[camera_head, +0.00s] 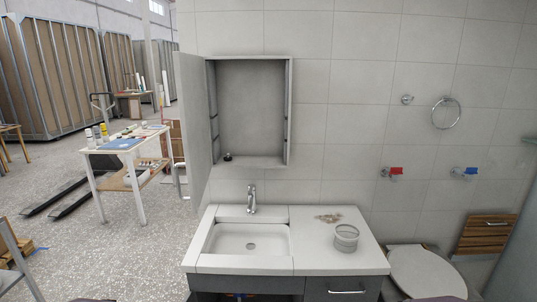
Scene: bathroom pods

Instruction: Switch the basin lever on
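The basin tap (251,205) is a chrome mixer standing upright at the back of the white basin (213,238), against the tiled wall. Its lever (252,188) is at the top of the tap body; it is too small to tell its exact angle. No water stream can be made out below the spout. The basin bowl looks empty, with a drain in its middle. Neither of my grippers shows in the head view, so nothing of mine is seen touching the tap.
An open cabinet (250,110) hangs above the basin, its door (192,130) swung left. A round container (346,236) stands on the counter (320,257). Red (395,171) and blue (470,171) valves are on the right wall, above the toilet (425,272). The space around the tap is clear.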

